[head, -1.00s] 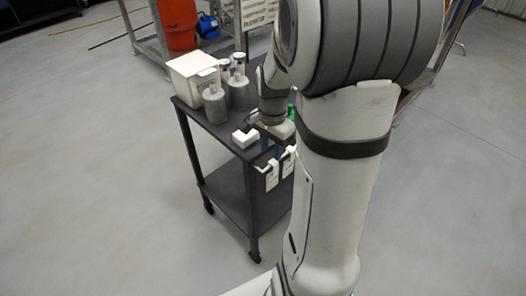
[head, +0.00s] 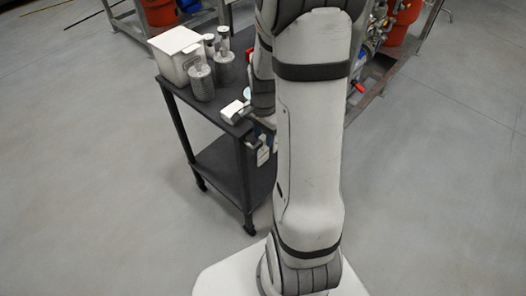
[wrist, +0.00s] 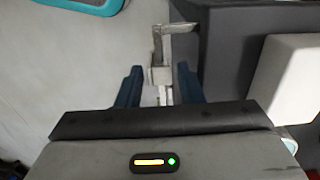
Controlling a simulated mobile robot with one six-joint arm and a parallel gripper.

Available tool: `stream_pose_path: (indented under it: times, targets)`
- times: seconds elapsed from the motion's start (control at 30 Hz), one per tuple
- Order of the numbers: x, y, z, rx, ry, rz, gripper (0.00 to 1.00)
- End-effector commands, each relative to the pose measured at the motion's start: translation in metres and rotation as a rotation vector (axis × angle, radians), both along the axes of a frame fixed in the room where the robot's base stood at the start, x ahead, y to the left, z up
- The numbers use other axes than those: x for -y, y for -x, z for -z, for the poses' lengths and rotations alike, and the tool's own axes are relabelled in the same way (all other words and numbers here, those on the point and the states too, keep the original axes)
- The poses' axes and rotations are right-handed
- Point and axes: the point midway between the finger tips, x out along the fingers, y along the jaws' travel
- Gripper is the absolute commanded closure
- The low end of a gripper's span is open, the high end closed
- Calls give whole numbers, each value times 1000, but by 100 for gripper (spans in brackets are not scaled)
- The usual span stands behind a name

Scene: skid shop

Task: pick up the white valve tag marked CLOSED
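A white tag (head: 262,156) hangs at the front edge of the dark cart in the head view, partly hidden by my arm. No lettering can be read, so I cannot tell whether it is the one marked CLOSED. In the wrist view, my gripper (wrist: 159,88) is open, with blue fingers either side of a pale clip and tag piece (wrist: 160,76) below a grey hook (wrist: 177,29). Gaps show between the fingers and this piece. In the head view my gripper is mostly hidden behind my arm.
The dark cart (head: 213,181) carries a white box (head: 174,55), grey jars (head: 201,82) and a small white block (head: 232,111). The block also shows at the right of the wrist view (wrist: 287,80). Open floor lies left of the cart. A pipe rack stands behind.

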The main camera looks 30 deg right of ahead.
Motion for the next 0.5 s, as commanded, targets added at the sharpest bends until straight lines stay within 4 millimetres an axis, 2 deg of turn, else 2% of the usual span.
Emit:
stream_pose_path:
  times: [0.07,0.5]
  targets:
    - [0,0,0,0,0,0,66]
    - [-1,0,-1,0,0,-1,100]
